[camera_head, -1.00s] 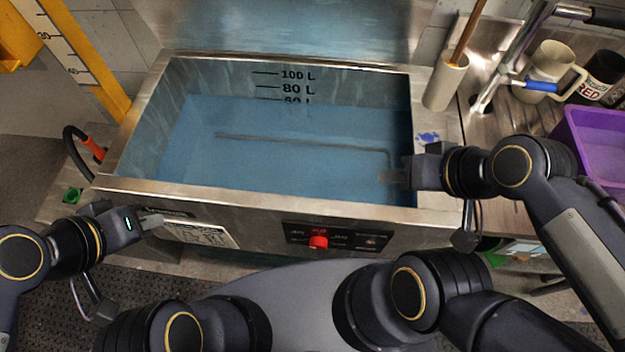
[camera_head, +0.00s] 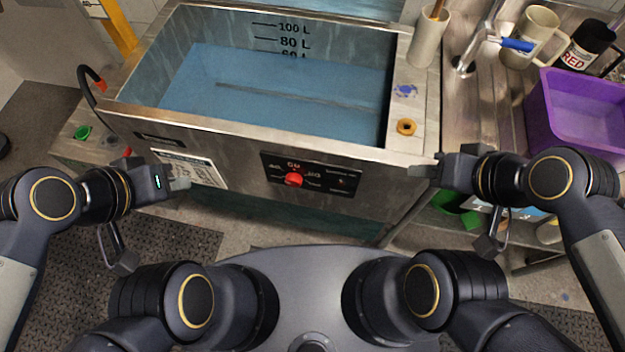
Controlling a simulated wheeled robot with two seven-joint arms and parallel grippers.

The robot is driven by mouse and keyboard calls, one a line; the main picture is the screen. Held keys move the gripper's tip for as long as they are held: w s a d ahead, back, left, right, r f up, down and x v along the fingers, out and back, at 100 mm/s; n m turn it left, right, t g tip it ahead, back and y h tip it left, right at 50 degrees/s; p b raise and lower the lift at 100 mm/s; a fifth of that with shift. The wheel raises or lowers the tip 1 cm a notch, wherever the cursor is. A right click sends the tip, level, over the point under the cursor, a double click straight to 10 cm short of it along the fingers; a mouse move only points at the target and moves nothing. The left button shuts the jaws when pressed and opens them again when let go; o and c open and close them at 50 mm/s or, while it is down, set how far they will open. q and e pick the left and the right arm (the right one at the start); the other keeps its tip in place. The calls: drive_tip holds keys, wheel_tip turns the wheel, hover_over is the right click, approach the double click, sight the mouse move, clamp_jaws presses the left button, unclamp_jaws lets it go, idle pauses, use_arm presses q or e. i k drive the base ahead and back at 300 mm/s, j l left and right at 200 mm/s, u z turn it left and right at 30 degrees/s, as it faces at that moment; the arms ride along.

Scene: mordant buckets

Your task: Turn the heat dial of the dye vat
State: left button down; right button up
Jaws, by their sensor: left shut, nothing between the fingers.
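The dye vat (camera_head: 330,149) is a steel tank of blue liquid with litre marks on its inner back wall. Its heat dial (camera_head: 294,179) is a red knob on a black panel (camera_head: 322,186) on the front face. My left gripper (camera_head: 184,183) is shut and empty, in front of the vat's left front near a white label, well left of the dial. My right gripper (camera_head: 425,171) is near the vat's right front corner, right of the dial and apart from it. Its fingers are seen edge-on, so whether it is open is unclear.
A brass-coloured ring (camera_head: 406,127) lies on the vat's right ledge, below a blue stain. A purple basin (camera_head: 590,118), a cream mug (camera_head: 533,38) and a dark jar marked RED (camera_head: 587,47) stand at right. A green bin (camera_head: 456,208) sits under the bench. Space before the dial is clear.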

sight(294, 180)
drive_tip(key=k+l+z, duration=0.25)
drive_tip(key=z, duration=0.15)
drive_tip(key=k+l+z, duration=0.5)
drive_tip(key=l+z, duration=0.25)
drive_tip(key=k+l+z, duration=0.15)
drive_tip(key=l+z, duration=0.2)
drive_tip(key=u, duration=0.6)
drive_tip(key=j+u, duration=0.45)
drive_tip(key=j, duration=0.2)
drive_tip(key=i+j+u, duration=0.15)
drive_tip(key=j+u, duration=0.35)
drive_tip(key=j, duration=0.45)
drive_tip(key=i+j, duration=0.15)
drive_tip(key=j, duration=0.1)
